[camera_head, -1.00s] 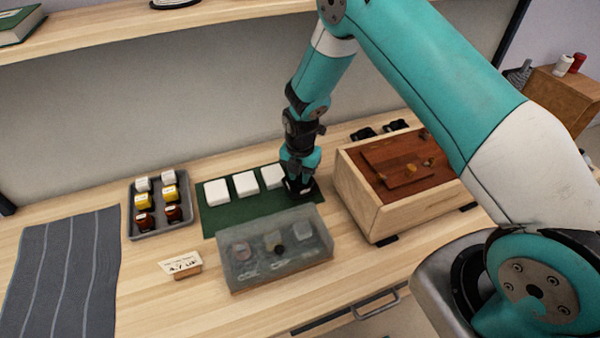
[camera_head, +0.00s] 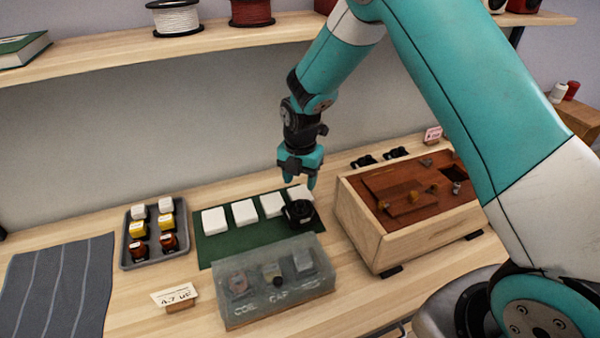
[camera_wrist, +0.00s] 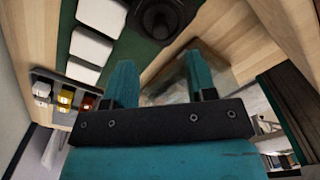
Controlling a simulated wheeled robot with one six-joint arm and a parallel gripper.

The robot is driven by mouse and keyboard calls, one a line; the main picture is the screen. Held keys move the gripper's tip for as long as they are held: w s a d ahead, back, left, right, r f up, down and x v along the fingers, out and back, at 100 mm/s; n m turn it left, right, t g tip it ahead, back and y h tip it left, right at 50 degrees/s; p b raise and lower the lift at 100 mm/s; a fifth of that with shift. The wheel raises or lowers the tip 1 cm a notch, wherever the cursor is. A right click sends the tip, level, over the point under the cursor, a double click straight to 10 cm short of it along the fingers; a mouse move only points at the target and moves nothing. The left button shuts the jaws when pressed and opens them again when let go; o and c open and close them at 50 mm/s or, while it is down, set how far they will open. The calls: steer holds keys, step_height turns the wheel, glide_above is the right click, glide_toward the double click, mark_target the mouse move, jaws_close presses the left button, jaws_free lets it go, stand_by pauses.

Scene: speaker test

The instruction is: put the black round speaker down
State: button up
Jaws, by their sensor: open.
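The black round speaker (camera_head: 299,213) sits at the right end of the green mat (camera_head: 225,246), in front of the rightmost white block. My gripper (camera_head: 298,184) is above the speaker, apart from it, open and empty. In the wrist view the speaker (camera_wrist: 160,18) shows at the top, beyond the two teal fingertips of my gripper (camera_wrist: 162,85). Several white blocks (camera_head: 244,212) stand in a row on the mat, left of the speaker.
A clear lidded box (camera_head: 275,300) stands in front of the mat. A wooden box (camera_head: 400,240) is close on the right. A grey tray (camera_head: 150,262) with several small bottles is at left, near a grey cloth (camera_head: 55,285) and a label card (camera_head: 175,297). A shelf (camera_head: 110,45) runs above.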

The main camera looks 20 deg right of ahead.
steer(key=s+a+r+m+y, duration=0.1)
steer(key=s+a+r+m, duration=0.1)
steer(key=s+r+m, duration=0.5)
steer(key=s+a+r+m+y, duration=0.1)
steer(key=s+a+r+m, duration=0.1)
steer(key=s+r, duration=0.5)
steer(key=s+a+r+m+y, duration=0.1)
steer(key=s+r+m, duration=0.3)
steer(key=s, duration=0.3)
steer(key=s+a+r+m+y, duration=0.1)
steer(key=s+r+m, duration=0.3)
steer(key=s+m, duration=0.3)
steer(key=shift+s+a, duration=0.15)
steer(key=shift+s, duration=0.4)
